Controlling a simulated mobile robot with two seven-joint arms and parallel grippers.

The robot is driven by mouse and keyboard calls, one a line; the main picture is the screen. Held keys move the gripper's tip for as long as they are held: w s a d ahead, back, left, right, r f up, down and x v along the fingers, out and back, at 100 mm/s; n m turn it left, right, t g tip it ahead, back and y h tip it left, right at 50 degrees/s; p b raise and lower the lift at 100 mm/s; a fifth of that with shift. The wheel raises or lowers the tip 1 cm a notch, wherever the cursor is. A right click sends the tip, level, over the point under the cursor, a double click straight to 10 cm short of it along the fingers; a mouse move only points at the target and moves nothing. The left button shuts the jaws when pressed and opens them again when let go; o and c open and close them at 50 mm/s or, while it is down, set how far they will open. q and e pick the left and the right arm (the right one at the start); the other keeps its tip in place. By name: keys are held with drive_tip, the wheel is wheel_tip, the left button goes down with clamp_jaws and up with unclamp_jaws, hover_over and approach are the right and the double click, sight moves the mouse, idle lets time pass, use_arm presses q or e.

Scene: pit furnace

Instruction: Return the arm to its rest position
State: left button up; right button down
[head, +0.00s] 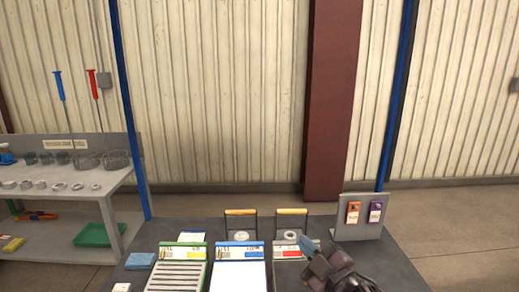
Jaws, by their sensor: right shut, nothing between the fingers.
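My right gripper (316,256) is in the head view at the lower right, over the front right part of the dark table (400,262). It is shut and holds nothing that I can see. Its dark arm comes in from the bottom edge and hides part of a red-labelled tray (287,252) behind it. My left gripper is not in the head view.
A green-edged rack (178,275) and a blue-topped white board (239,275) lie on the table. Two yellow-handled holders (240,219) stand at the back. A grey stand (362,222) with orange and purple tags is right. Shelves (65,178) stand left.

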drive_tip(key=s+d+f+m+g+h, duration=0.1)
drive_tip(key=s+d+f+m+h, duration=0.35)
drive_tip(key=f, duration=0.35)
drive_tip(key=s+d+f+m+g+h, duration=0.1)
drive_tip(key=s+d+f+m+h, duration=0.2)
drive_tip(key=s+d+f+m, duration=0.3)
drive_tip(key=s+d+f+m+g+h, duration=0.1)
drive_tip(key=s+d+f+m+g, duration=0.1)
drive_tip(key=s+f, duration=0.5)
drive_tip(key=s+d+f+m+g+h, duration=0.2)
drive_tip(key=s+d+f, duration=0.2)
drive_tip(key=s+f, duration=0.3)
drive_tip(key=s, duration=0.4)
drive_tip(key=shift+s+d+f, duration=0.2)
drive_tip(key=shift+d, duration=0.05)
drive_tip(key=c, duration=1.8)
unclamp_jaws()
drive_tip(key=shift+m, duration=0.25)
drive_tip(key=shift+c, duration=0.2)
